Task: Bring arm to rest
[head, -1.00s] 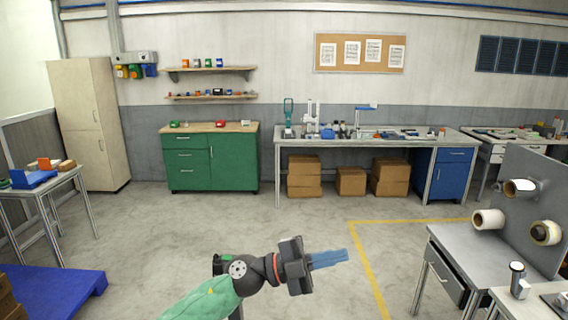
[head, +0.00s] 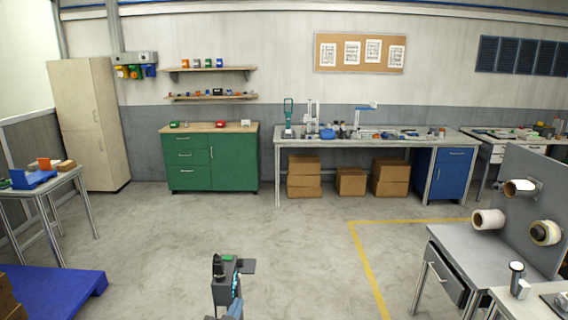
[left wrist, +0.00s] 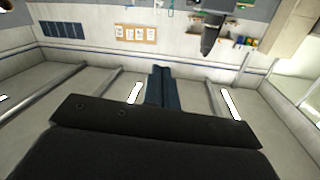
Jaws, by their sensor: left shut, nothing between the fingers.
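My left arm (head: 228,285) shows at the bottom middle of the head view, upright and partly cut off by the lower edge. In the left wrist view my left gripper (left wrist: 158,86) shows its blue fingers shut together with nothing between them. It points up and away, clear of any object. My right gripper is in no view.
A grey bench (head: 470,256) with an upright panel and several rolls stands at the right. A blue pallet (head: 60,288) lies at the lower left. A green cabinet (head: 225,165) and a long workbench (head: 345,145) line the back. The floor between is clear.

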